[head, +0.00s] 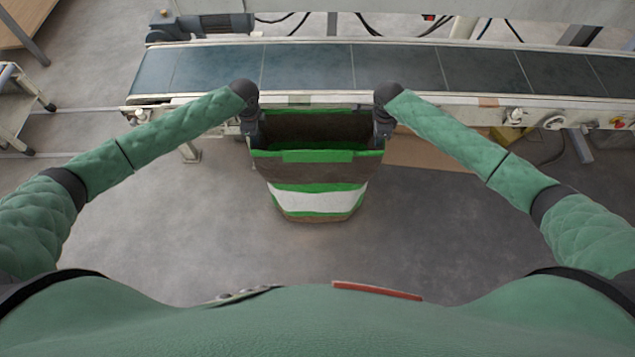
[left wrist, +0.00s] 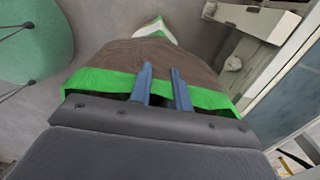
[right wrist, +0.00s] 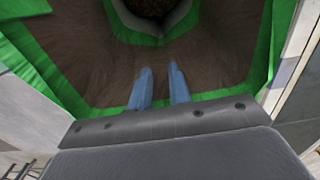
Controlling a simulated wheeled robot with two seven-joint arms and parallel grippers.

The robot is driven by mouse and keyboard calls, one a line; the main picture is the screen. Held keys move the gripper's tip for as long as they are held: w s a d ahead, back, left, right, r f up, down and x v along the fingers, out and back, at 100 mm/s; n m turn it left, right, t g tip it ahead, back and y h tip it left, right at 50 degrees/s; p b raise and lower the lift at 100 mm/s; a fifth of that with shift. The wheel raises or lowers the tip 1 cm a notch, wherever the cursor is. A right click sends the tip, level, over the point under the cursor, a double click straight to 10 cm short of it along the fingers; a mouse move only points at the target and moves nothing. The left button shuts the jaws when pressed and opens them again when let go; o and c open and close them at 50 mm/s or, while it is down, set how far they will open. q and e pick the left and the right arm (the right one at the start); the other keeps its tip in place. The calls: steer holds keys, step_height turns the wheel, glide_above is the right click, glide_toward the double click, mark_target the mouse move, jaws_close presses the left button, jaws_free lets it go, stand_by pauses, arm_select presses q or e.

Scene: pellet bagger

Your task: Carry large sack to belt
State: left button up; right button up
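The large sack (head: 318,198) is brown with green and white bands and an open, green-edged mouth. In the head view it is in front of the belt (head: 310,67), between my two grippers. My left gripper (head: 252,135) is shut on the left side of its rim, and my right gripper (head: 382,130) on the right side. The left wrist view shows the fingers (left wrist: 162,72) at the green rim and brown wall. The right wrist view shows the fingers (right wrist: 158,72) at the rim, with dark grainy contents deeper inside. Whether the sack's bottom touches the floor is unclear.
The conveyor's pale front rail (head: 460,103) runs just behind the sack, and the belt surface is empty. A motor (head: 205,25) stands at its left end. A metal step frame (head: 20,105) is at the far left. Grey floor is clear around the sack.

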arm_select(q)
jaws_close()
arm_select(e)
jaws_close()
arm_select(q)
steer(key=shift+w+r, duration=0.1)
steer(key=shift+r, duration=0.1)
arm_select(e)
steer(key=shift+w+r, duration=0.1)
steer(key=shift+r, duration=0.1)
stand_by(0.7)
